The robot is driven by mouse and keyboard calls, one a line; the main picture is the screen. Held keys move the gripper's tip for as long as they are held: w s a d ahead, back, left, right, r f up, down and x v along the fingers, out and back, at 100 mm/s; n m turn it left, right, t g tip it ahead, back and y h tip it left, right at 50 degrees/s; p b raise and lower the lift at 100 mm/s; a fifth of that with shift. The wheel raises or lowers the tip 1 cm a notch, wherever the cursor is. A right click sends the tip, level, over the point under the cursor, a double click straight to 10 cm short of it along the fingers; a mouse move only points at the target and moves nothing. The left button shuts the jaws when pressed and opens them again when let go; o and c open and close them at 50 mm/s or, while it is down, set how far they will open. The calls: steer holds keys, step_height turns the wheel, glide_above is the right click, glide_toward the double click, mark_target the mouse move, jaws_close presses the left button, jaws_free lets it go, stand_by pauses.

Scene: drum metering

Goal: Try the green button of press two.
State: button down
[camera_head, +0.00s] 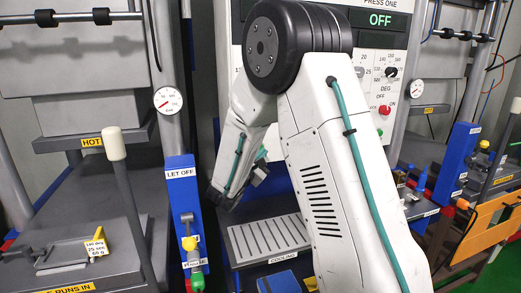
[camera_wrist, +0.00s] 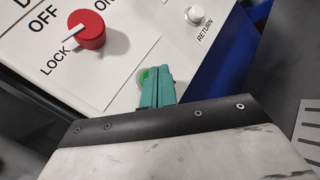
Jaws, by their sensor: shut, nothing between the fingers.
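In the wrist view my gripper (camera_wrist: 156,72) is shut and empty, its teal fingertips right at a green button (camera_wrist: 143,76) on a white panel. The fingers cover much of the button; I cannot tell whether they touch it. A red knob (camera_wrist: 91,30) marked LOCK, OFF and ON is beside it. In the head view the white control panel (camera_head: 365,50) reads PRESS ONE on its right part, with an OFF display (camera_head: 380,19), a red knob (camera_head: 386,110) and a green button (camera_head: 380,132). My arm hides the panel's middle, and no press two label shows.
A white RETURN button (camera_wrist: 197,14) is near the panel's edge. In the head view a slotted COOLING tray (camera_head: 268,240) lies below the panel. A blue LET OFF post (camera_head: 181,190) and a white-knobbed lever (camera_head: 114,143) stand left. An orange board (camera_head: 490,228) is at right.

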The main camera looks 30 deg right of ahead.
steer(key=shift+s, duration=0.1)
steer(key=s, duration=0.2)
steer(key=s+a, duration=0.1)
steer(key=s, duration=0.1)
steer(key=shift+s+a, duration=0.2)
steer(key=shift+s, duration=0.1)
stand_by(0.9)
